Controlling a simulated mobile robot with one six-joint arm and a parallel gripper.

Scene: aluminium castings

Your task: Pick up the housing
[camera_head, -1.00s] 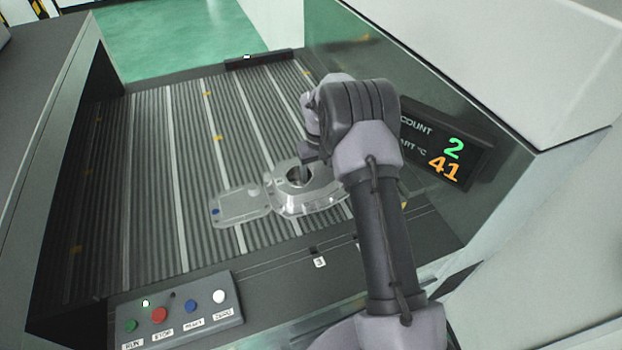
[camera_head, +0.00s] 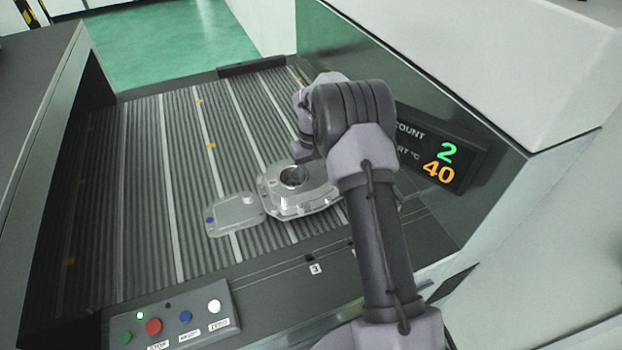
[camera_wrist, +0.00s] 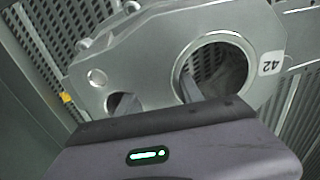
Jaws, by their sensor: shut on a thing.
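The housing (camera_head: 283,206) is a silvery casting with a large round bore, at the right part of the ribbed bed in the head view. In the wrist view the housing (camera_wrist: 150,55) fills the upper middle, with a white label 42 beside its bore. My gripper (camera_wrist: 157,97) is shut on the housing, with one finger in the bore and the other in or by a smaller opening to its left. In the head view my arm hides part of the housing's right side, and the fingertips are hard to make out. Whether it is clear of the bed is hard to tell.
A flat grey plate-like casting (camera_head: 236,217) with a blue dot lies just left of the housing. A button panel (camera_head: 172,318) stands at the front edge. A display (camera_head: 440,150) reading 2 and 40 is on the right wall. The bed's left side is free.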

